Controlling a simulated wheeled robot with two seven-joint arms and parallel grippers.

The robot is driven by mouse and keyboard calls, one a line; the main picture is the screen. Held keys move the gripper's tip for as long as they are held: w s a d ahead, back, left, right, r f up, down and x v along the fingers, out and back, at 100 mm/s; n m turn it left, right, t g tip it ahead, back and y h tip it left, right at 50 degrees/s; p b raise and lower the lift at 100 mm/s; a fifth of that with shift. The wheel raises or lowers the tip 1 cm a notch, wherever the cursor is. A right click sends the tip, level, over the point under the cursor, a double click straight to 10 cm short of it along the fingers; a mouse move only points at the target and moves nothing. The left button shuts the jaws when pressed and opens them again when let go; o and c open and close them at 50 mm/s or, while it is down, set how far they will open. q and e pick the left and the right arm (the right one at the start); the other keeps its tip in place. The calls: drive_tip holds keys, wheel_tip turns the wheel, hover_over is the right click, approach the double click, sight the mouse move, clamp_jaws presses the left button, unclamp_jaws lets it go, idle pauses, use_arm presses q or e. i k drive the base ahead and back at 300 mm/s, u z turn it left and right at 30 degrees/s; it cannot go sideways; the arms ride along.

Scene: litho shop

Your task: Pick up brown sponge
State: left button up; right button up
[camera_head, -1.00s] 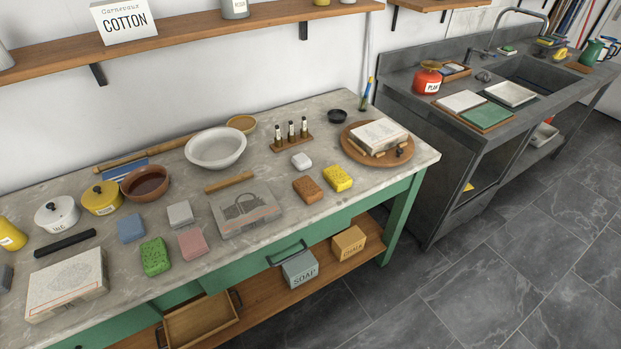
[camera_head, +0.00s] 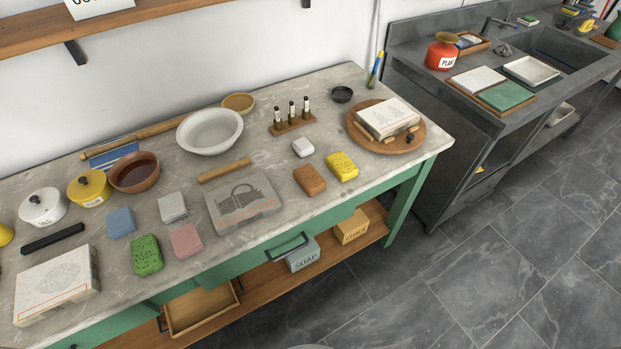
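The brown sponge (camera_head: 310,180) lies flat on the grey stone top of the green workbench, near its front edge. A yellow sponge (camera_head: 342,166) lies close beside it on the right. Neither of my grippers shows in the head view.
A grey litho stone (camera_head: 242,201) lies to the left of the brown sponge. A round wooden board (camera_head: 416,136) bearing a stone stands at the bench's right end. A rack of small bottles (camera_head: 292,123) and a white bowl (camera_head: 210,131) stand behind. Grey floor is clear in front.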

sight(308, 177)
drive_tip(key=z, duration=1.95)
drive_tip(key=i, duration=2.9)
drive_tip(key=u, duration=3.5)
